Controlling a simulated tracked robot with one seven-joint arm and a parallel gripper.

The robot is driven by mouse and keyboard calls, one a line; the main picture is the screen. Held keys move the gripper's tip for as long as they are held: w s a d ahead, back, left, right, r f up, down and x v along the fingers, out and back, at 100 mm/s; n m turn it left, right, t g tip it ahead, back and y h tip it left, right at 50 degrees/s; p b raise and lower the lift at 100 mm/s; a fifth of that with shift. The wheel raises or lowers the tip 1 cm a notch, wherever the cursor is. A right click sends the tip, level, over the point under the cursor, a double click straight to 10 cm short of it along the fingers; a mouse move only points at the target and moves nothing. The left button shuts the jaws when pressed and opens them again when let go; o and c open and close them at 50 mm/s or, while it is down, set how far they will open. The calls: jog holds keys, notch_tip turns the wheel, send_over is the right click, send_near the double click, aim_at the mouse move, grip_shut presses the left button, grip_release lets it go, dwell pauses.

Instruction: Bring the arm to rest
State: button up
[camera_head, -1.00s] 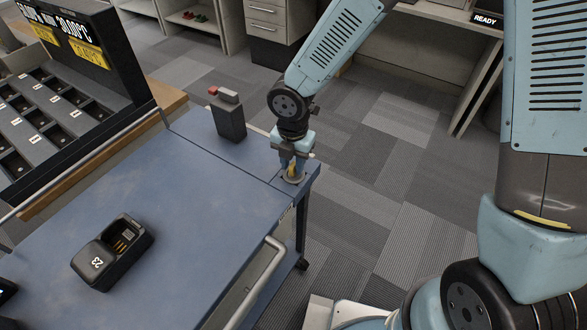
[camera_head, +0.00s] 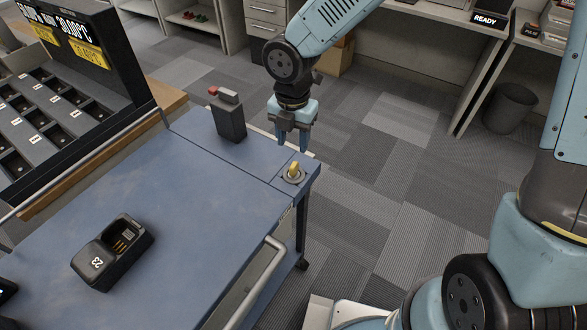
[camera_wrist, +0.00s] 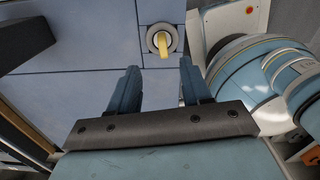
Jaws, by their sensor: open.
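My gripper (camera_head: 293,137) is open and empty in the head view. It is raised above the far right corner of the blue cart top (camera_head: 190,190), with nothing between its fingers. A yellow knob (camera_head: 294,170) on a round grey base is set in that corner, just below and apart from my fingertips. In the wrist view the two fingers of my gripper (camera_wrist: 158,82) are spread, and the yellow knob (camera_wrist: 163,46) shows beyond them.
A black charger marked 23 (camera_head: 112,252) sits on the cart. A slotted rack (camera_head: 60,110) stands at left. A waste bin (camera_head: 510,107) is on the floor at right, beside open carpet.

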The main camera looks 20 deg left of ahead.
jog(key=shift+r, duration=2.6)
